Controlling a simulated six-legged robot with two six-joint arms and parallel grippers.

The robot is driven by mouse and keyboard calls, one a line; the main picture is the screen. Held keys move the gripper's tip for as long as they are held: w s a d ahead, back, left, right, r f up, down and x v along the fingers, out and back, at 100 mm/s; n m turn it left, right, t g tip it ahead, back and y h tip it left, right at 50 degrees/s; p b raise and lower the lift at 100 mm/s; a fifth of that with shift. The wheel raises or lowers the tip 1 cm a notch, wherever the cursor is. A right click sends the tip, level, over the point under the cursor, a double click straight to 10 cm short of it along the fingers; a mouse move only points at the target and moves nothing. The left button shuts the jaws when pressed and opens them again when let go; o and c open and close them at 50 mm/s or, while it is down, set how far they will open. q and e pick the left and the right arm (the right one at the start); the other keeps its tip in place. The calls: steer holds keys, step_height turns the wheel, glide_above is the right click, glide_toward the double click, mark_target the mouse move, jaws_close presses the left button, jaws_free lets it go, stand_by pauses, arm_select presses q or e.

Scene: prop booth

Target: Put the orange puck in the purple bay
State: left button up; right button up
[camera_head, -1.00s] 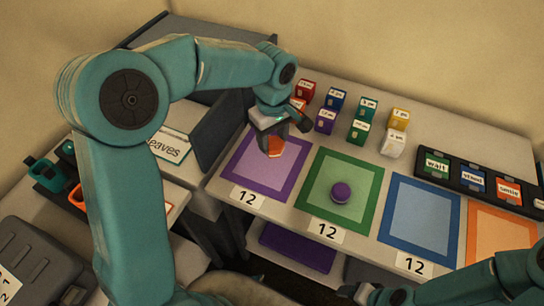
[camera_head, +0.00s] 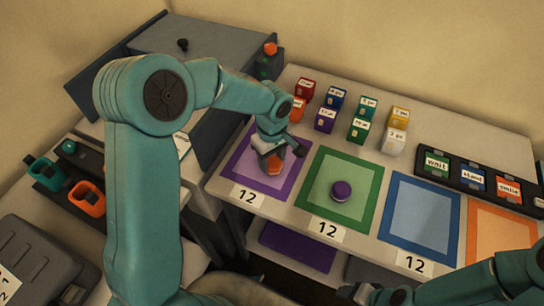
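The orange puck (camera_head: 276,164) shows at the fingers of my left gripper (camera_head: 272,158), over the middle of the purple bay (camera_head: 240,180). The fingers hide part of the puck. My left gripper appears shut on it. I cannot tell whether the puck touches the bay's surface. The purple bay is a purple-framed square at the left end of the row, with a "12" label in front. My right gripper (camera_head: 376,294) is only partly in view at the bottom edge, and its fingers are unclear.
A purple puck (camera_head: 341,192) sits in the green bay (camera_head: 318,212). The blue bay (camera_head: 392,228) and orange bay (camera_head: 478,243) look empty. Several small labelled blocks (camera_head: 361,115) stand behind the bays. A dark tray of labelled tiles (camera_head: 470,180) lies at the right.

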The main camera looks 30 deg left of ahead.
mark_target(272, 161)
arm_select(q)
steer(key=o, duration=0.4)
steer(key=shift+o, duration=0.2)
step_height(272, 161, up, 12)
steer(key=shift+r+p, duration=0.15)
steer(key=shift+p, duration=0.15)
stand_by(0.4)
